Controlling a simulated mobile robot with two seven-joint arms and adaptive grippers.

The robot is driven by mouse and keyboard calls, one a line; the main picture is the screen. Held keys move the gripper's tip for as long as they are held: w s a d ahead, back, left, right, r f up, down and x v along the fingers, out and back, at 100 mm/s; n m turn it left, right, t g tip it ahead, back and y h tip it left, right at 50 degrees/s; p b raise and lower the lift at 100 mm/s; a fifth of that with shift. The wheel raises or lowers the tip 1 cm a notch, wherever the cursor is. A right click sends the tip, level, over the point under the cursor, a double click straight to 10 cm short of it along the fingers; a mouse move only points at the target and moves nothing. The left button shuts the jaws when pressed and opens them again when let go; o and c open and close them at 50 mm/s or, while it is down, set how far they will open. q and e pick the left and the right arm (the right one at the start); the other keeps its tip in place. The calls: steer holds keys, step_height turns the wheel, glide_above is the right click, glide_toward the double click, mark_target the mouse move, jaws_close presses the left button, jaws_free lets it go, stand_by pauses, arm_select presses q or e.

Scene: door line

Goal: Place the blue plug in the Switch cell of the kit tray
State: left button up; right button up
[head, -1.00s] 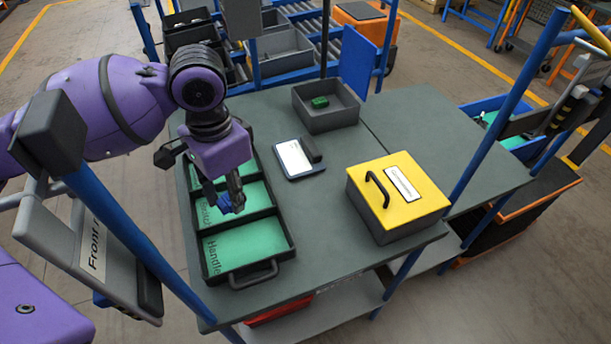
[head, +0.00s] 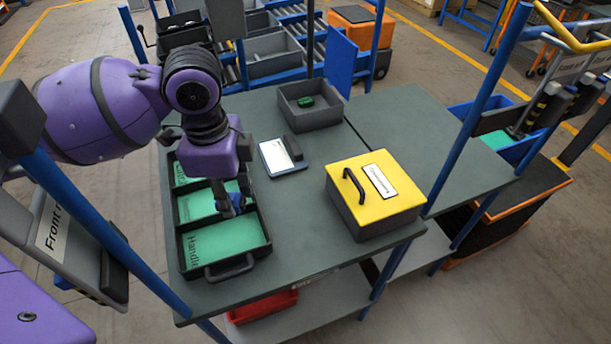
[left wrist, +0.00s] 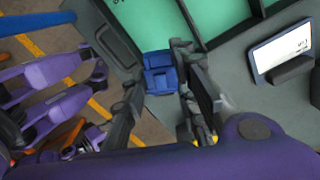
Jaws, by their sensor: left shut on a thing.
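The blue plug (head: 237,203) is held in my left gripper (head: 230,203), whose fingers point down over the kit tray. In the left wrist view the plug (left wrist: 158,75) sits between the two fingers of the left gripper (left wrist: 155,85). The kit tray (head: 228,272) is black, with three green-floored cells in a row. The front cell reads "Handle". In the head view the plug appears over the right side of the middle cell (head: 195,206), whose label is partly hidden by the gripper. I cannot tell its exact height. My right gripper is not seen.
A tablet-like device (head: 282,158) lies right of the tray. A yellow-lidded box (head: 375,195) stands farther right. A grey bin (head: 310,118) with a green piece is at the back. A blue post (head: 95,235) rises at the tray's left. The table's right part is clear.

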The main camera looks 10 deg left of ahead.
arm_select(q)
steer(key=shift+w+a+f, duration=0.15)
steer(key=shift+w+f, duration=0.05)
steer(key=shift+f, duration=0.05)
steer(key=w+a+f, duration=0.2)
steer(key=a+f, duration=0.1)
steer(key=w+a+f, duration=0.2)
steer(key=w+a, duration=0.1)
steer(key=w+a+f+b, duration=0.1)
steer(key=w+a+f, duration=0.2)
steer(key=shift+a+f, duration=0.25)
steer(key=shift+f, duration=0.1)
steer(key=shift+w+a+f, duration=0.15)
steer(key=shift+f, duration=0.05)
steer(key=shift+w+a+f, duration=0.1)
steer(key=shift+f, duration=0.75)
steer(key=shift+w+a+f, duration=0.1)
steer(key=shift+f, duration=0.75)
steer(key=shift+f, duration=0.2)
steer(key=o, duration=0.9)
